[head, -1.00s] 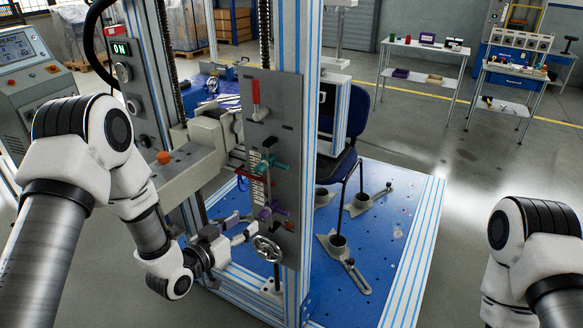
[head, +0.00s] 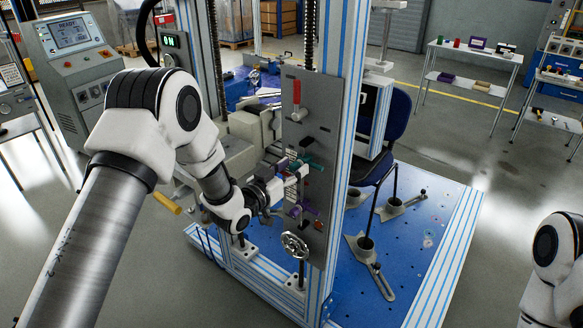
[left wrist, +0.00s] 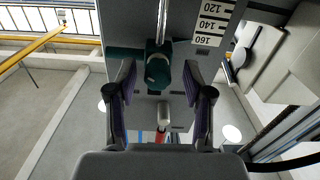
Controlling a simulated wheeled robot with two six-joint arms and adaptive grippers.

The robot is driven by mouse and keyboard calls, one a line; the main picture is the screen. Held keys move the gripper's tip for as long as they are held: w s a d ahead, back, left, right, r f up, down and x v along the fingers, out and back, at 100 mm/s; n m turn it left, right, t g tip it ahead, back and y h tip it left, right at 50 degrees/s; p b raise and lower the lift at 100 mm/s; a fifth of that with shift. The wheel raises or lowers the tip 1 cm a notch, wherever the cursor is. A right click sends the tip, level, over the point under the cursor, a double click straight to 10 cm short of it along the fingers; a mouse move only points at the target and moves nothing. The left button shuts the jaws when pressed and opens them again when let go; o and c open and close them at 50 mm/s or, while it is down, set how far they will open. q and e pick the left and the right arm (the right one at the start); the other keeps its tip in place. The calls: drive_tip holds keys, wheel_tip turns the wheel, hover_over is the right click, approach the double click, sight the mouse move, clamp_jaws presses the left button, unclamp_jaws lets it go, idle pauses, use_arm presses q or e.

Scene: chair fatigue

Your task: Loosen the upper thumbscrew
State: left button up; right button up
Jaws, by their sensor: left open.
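The upper thumbscrew is teal (head: 313,161) and sits on the grey upright plate (head: 319,112), beside a printed scale. In the left wrist view the teal thumbscrew (left wrist: 158,72) appears between the tips of my left gripper (left wrist: 159,66), which is open with purple-padded fingers on either side. I see no finger closed on it, and cannot tell how deep it sits between them. In the head view my left gripper (head: 296,172) is at the plate and partly covers the scale and thumbscrew. A purple knob (head: 295,211) is lower on the plate. My right gripper is out of view.
A handwheel (head: 295,244) is at the plate's lower end and a red-handled lever (head: 297,97) above. A blue-edged column (head: 344,130) stands right beside the plate. A chair (head: 395,125) stands behind on the blue base (head: 425,230). A control console (head: 75,65) is at the left.

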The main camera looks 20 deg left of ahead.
use_arm(q)
drive_tip(key=shift+d, duration=0.15)
clamp_jaws()
